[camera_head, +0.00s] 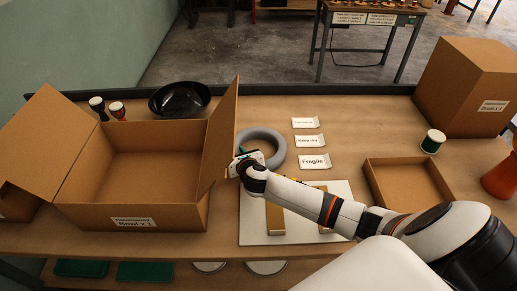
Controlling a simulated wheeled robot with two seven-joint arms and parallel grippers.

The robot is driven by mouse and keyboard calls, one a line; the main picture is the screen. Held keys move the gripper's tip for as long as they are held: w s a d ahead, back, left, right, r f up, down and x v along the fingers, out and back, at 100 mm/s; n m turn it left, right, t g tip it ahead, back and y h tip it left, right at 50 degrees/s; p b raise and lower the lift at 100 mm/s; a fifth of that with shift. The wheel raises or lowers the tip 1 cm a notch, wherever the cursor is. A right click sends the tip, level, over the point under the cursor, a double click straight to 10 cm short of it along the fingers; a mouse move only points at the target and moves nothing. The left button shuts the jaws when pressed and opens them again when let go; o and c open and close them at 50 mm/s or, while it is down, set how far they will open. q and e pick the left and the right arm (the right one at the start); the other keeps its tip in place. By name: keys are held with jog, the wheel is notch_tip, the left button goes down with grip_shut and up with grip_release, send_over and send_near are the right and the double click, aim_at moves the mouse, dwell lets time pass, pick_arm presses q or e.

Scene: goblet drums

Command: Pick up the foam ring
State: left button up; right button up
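The grey foam ring (279,150) lies on the wooden table, just right of the open cardboard box's right flap. My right arm reaches in from the lower right. Its white and black gripper (241,163) is at the ring's near left side, close to the flap. It covers part of the ring's near edge. The fingers are too small and hidden to show whether they are open or touch the ring. My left gripper is not in view.
The open cardboard box (90,217) labelled "Bowl x 1" stands left, its raised flap (220,130) beside my gripper. A black bowl (180,99) is behind it. Labels including "Fragile" (313,161), a shallow box (376,192) and a closed box (465,85) are right.

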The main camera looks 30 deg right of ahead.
jog(key=c, duration=0.4)
jog(key=shift+o, duration=0.2)
jog(key=shift+r, duration=0.1)
